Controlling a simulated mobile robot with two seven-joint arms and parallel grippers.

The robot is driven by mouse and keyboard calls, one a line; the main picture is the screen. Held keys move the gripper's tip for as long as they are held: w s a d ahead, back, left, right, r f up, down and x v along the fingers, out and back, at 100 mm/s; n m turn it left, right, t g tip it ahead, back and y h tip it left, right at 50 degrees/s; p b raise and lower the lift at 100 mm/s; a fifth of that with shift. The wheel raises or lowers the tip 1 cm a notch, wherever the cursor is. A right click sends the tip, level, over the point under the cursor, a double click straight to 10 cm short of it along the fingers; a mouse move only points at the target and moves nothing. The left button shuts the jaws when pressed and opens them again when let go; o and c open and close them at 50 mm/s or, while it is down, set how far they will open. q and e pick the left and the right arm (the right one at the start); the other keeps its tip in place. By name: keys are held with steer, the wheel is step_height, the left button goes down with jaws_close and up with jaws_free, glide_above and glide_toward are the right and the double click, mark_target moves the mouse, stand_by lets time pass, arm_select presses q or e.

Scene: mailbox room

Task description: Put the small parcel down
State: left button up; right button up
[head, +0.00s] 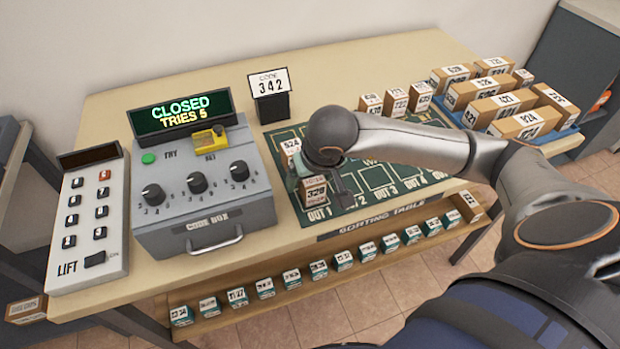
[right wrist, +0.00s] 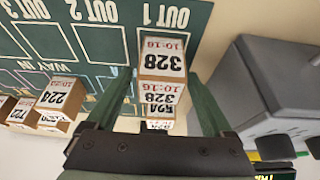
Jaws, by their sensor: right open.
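The small parcel (head: 314,194), a brown box with a white label reading 328, stands upright on the sorting mat (head: 372,172) at the OUT 1 space. In the right wrist view the parcel (right wrist: 162,62) sits between the two green fingers of my right gripper (right wrist: 160,82). The gripper is open, with a finger on each side; I cannot tell whether either touches it. In the head view my right gripper (head: 317,180) is partly hidden by its own wrist. Another parcel labelled 524 (head: 291,148) stands just behind. My left gripper is out of view.
The grey code box (head: 205,192), its display reading CLOSED, TRIES 5, stands close left of the parcel. The lift panel (head: 90,220) is at far left.

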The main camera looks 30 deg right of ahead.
steer(key=v, duration=1.1)
steer(key=shift+s, duration=0.1)
